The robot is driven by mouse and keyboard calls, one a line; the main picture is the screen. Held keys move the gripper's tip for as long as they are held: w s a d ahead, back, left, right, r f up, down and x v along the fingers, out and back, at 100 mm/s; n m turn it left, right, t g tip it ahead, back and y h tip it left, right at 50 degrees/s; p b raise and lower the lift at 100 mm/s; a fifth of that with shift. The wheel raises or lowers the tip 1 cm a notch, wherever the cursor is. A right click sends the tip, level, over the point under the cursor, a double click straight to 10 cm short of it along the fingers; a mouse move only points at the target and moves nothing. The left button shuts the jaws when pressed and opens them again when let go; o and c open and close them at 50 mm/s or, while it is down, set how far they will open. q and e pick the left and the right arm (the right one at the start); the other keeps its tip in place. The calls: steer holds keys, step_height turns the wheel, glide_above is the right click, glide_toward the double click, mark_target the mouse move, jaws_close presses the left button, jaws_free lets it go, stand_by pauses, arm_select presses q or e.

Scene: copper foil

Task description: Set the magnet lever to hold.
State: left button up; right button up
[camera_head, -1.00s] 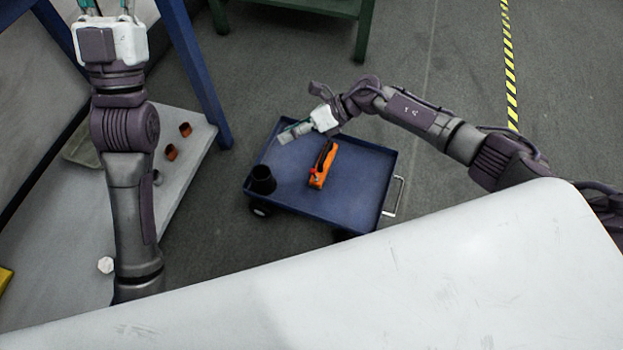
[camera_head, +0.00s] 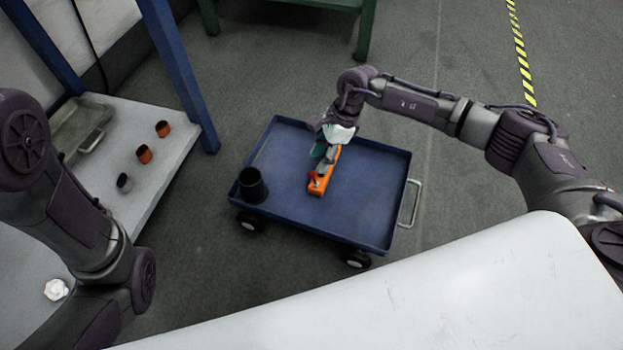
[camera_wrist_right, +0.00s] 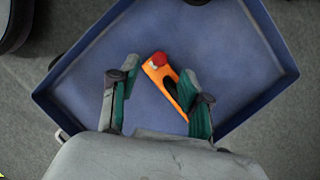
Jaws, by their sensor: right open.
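An orange tool body with a red part at one end, which I take to be the magnet (camera_head: 317,188), lies on the blue cart tray. In the right wrist view the orange tool (camera_wrist_right: 159,69) shows between my fingers, with the red part toward the far end and a dark slot along it. My right gripper (camera_head: 322,158) is open just over the tool's far part in the head view; its fingers in the right wrist view (camera_wrist_right: 157,92) are spread, the right one close to or over the tool. Contact cannot be told. My left arm shows, its gripper out of view.
The blue cart (camera_head: 275,208) has raised rims and a metal handle (camera_head: 410,204). A black cup (camera_head: 252,186) stands in its left corner. The left bench (camera_head: 165,172) holds orange-brown pieces (camera_head: 144,154), a grey piece (camera_head: 124,182) and a grey tray (camera_head: 80,128). Much of the cart's right side is clear.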

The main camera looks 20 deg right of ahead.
mark_target(313, 172)
steer(key=b+x, duration=0.3)
steer(key=x, duration=0.3)
steer(key=shift+a+f, duration=0.15)
steer(key=shift+f, duration=0.15)
steer(key=shift+s, duration=0.1)
